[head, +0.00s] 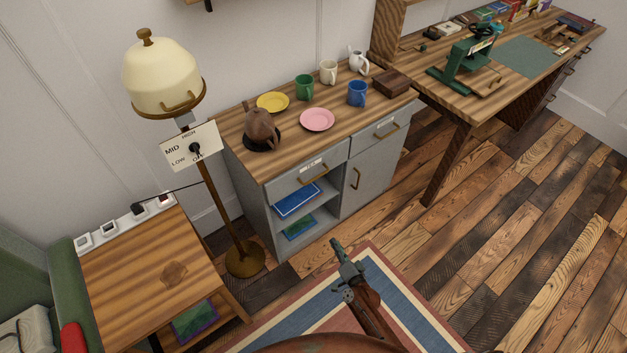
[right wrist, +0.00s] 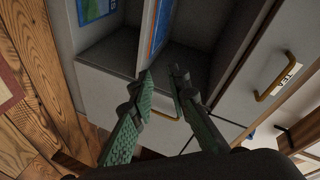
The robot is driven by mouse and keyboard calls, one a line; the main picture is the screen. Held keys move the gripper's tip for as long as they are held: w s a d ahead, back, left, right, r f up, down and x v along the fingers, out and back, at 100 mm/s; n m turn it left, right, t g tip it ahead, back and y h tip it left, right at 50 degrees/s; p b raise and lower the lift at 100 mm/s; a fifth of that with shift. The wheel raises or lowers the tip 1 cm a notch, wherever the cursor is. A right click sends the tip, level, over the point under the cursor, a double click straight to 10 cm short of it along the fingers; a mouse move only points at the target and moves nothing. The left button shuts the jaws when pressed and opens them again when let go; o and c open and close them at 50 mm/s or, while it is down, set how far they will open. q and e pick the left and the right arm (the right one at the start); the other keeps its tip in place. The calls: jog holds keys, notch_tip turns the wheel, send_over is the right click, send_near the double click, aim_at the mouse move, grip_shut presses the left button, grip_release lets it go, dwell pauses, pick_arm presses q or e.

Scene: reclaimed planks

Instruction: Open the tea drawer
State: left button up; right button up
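The grey cabinet (head: 375,165) has two drawers at its top, and both look shut. The left drawer (head: 330,167) has a small white label, too small to read, and a brass handle (head: 313,175). In the right wrist view the label (right wrist: 287,74) and handle (right wrist: 275,84) show at the right. My right gripper (head: 345,258) is in front of the cabinet, apart from both drawers. Its green fingers (right wrist: 163,78) are parted, with nothing held. My left gripper is not in view.
Below the left drawer is an open shelf with a blue item (head: 297,199); a door handle (head: 356,178) is beside it. A teapot (head: 261,127), plates and mugs stand on top. A lamp (head: 215,195) is at the left. Floor in front is clear except the rug (head: 400,290).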

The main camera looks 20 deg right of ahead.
jog(key=w+a+r+m+t+h+b, duration=0.1)
jog(key=w+r+m+t, duration=0.1)
jog(key=w+r+m, duration=0.3)
jog(key=w+a+r+t+b, duration=0.1)
jog(key=w+r+b, duration=0.1)
jog(key=w+r, duration=0.35)
jog(key=m+t+h+b, duration=0.1)
jog(key=m+t, duration=0.1)
jog(key=m, duration=0.1)
send_near(317, 177)
jog(key=w, duration=0.3)
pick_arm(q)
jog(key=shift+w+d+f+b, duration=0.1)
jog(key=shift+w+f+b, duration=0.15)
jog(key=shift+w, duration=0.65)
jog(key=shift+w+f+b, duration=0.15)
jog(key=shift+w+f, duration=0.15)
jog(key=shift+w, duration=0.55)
pick_arm(e)
jog(key=shift+m, duration=0.3)
jog(key=shift+w+d+r, duration=0.1)
jog(key=shift+w+r, duration=0.1)
jog(key=shift+w, duration=1)
jog(key=shift+w+d+r, duration=0.1)
jog(key=shift+w+r, duration=0.1)
jog(key=shift+w, duration=1)
jog(key=shift+w+d+r, duration=0.1)
jog(key=shift+w+r, duration=0.15)
jog(key=shift+w, duration=0.9)
jog(key=shift+c, duration=0.3)
